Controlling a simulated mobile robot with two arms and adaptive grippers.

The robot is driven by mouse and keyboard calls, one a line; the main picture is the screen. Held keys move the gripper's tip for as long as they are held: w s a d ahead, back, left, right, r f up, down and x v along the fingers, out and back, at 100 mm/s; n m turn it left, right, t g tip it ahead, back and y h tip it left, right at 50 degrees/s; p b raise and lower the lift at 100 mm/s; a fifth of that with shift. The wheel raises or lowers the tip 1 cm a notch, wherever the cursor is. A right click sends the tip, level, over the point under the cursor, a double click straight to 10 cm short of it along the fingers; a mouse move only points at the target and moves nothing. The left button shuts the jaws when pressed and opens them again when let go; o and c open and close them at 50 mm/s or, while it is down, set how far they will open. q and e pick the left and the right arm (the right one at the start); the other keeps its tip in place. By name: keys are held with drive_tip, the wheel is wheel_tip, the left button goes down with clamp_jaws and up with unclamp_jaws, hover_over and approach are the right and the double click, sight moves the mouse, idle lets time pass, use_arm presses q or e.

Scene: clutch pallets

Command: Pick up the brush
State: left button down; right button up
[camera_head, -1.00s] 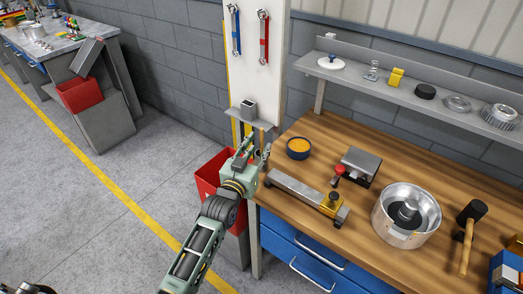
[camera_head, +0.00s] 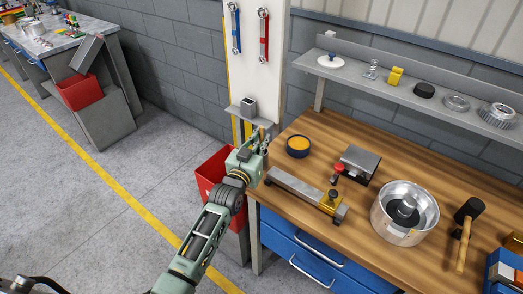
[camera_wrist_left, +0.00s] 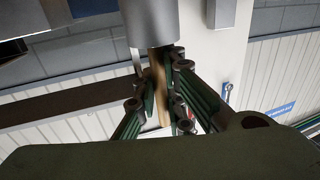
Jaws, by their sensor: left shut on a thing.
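My left gripper (camera_head: 263,141) is at the left end of the workbench, just below and right of the small wall shelf. In the left wrist view, my left gripper (camera_wrist_left: 164,92) is shut on the brush (camera_wrist_left: 159,80), whose light wooden handle runs between the fingers. A grey cylinder adjoins the handle's upper end; I cannot tell whether it is part of the brush or a holder. In the head view, the fingers hide most of the brush. My right gripper is not in view.
The workbench (camera_head: 300,233) holds an orange-filled bowl (camera_head: 298,146), a metal bar fixture (camera_head: 300,190), a steel pot (camera_head: 405,214) and a mallet (camera_head: 467,225). A red bin (camera_head: 212,168) stands below the gripper. The wall shelf carries a grey square cup (camera_head: 248,106).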

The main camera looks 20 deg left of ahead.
sight(262, 127)
use_arm(q)
wheel_tip(262, 127, up, 9)
drive_tip(key=shift+r+b, duration=0.1)
drive_tip(key=shift+b, duration=0.65)
drive_tip(key=shift+r, duration=0.4)
drive_tip(key=c, duration=2.4)
unclamp_jaws()
drive_tip(key=shift+c, duration=0.2)
clamp_jaws()
